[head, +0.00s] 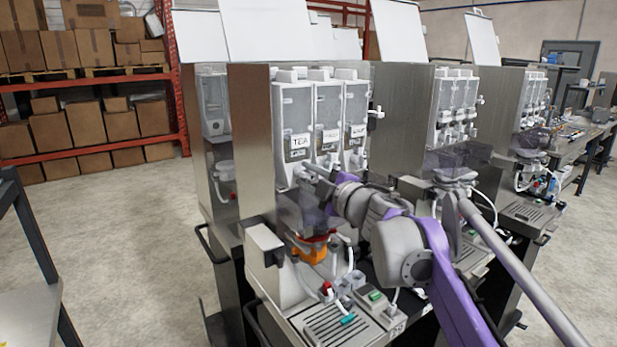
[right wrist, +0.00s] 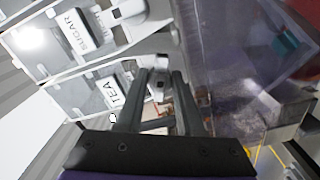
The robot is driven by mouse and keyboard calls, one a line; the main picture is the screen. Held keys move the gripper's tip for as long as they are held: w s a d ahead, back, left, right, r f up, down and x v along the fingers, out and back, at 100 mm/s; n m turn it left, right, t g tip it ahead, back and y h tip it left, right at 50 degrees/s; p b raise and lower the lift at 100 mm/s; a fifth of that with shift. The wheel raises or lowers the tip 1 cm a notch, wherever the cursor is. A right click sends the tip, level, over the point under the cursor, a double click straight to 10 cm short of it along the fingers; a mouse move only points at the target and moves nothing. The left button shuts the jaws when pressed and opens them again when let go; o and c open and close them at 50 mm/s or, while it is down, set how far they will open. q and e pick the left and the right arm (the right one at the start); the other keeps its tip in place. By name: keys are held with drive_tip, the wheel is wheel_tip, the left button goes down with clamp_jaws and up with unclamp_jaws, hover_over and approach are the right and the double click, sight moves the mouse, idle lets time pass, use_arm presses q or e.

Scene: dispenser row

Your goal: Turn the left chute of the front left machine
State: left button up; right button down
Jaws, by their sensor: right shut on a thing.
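The front left machine has a row of three clear-fronted canisters, the leftmost marked TEA (head: 297,128). In the right wrist view the TEA canister (right wrist: 82,98) lies sideways at the left. The left chute (right wrist: 158,84) is a small white-grey spout at its lower end. My right gripper (right wrist: 159,80) has one finger on each side of this chute and is shut on it. In the head view my right gripper (head: 318,182) is below the canisters, and the chute there is mostly hidden by the gripper and a see-through cover. My left gripper is not in view.
A canister marked SUGAR (right wrist: 75,27) with its own chute (right wrist: 130,10) is close beside. A see-through dark cover (right wrist: 235,75) is right of my fingers. Steel side panels (head: 250,145) flank the machine. A drip grille (head: 338,322) is below. More machines stand to the right.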

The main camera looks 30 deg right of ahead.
drive_tip(key=shift+m, duration=0.5)
drive_tip(key=c, duration=0.9)
unclamp_jaws()
drive_tip(key=shift+s, duration=0.1)
drive_tip(key=s, duration=0.7)
drive_tip(key=s+b, duration=0.1)
drive_tip(key=s, duration=0.2)
drive_tip(key=shift+s+d, duration=0.3)
drive_tip(key=shift+d, duration=0.1)
drive_tip(key=shift+m, duration=0.3)
